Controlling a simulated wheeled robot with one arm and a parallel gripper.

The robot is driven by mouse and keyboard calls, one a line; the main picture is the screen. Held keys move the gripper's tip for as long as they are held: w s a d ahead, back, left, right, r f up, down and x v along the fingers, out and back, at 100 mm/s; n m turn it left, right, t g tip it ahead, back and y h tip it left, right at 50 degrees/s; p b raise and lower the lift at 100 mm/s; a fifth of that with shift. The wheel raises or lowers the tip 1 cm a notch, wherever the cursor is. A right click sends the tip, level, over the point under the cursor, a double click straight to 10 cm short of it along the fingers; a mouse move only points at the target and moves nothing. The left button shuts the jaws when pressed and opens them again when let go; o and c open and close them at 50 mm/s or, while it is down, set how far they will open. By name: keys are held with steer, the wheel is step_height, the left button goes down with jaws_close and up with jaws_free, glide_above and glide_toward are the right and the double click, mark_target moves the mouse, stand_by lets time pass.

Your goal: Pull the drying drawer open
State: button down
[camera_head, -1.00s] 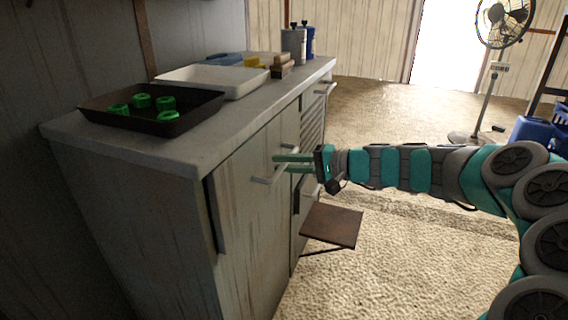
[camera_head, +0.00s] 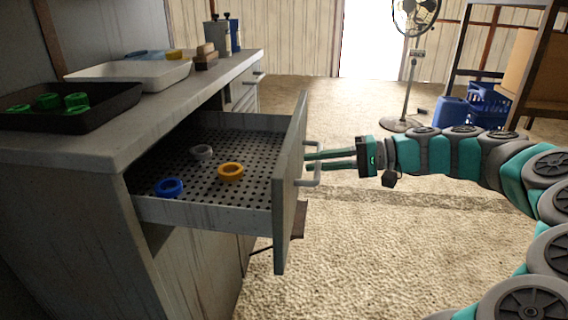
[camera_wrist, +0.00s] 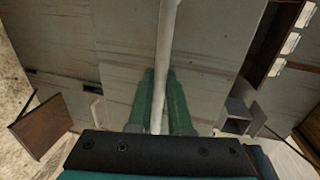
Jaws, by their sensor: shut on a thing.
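The drying drawer (camera_head: 200,217) stands well out from the cabinet in the head view. In the wrist view the handle (camera_wrist: 166,60) runs between the two fingers (camera_wrist: 160,105), in front of the drawer's front panel.
A fan (camera_head: 405,90), blue crates (camera_head: 488,104) and a shelf stand behind. The floor right of the drawer is clear.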

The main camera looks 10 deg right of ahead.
steer(key=f+v, duration=0.1)
steer(key=v, duration=0.5)
steer(key=shift+d+f, duration=0.2)
steer(key=shift+f, duration=0.05)
steer(key=c, duration=0.8)
jaws_free()
steer(key=shift+c, duration=0.2)
steer(key=shift+s+d+r, duration=0.1)
steer(key=v, duration=0.7)
steer(key=shift+d+b, duration=0.35)
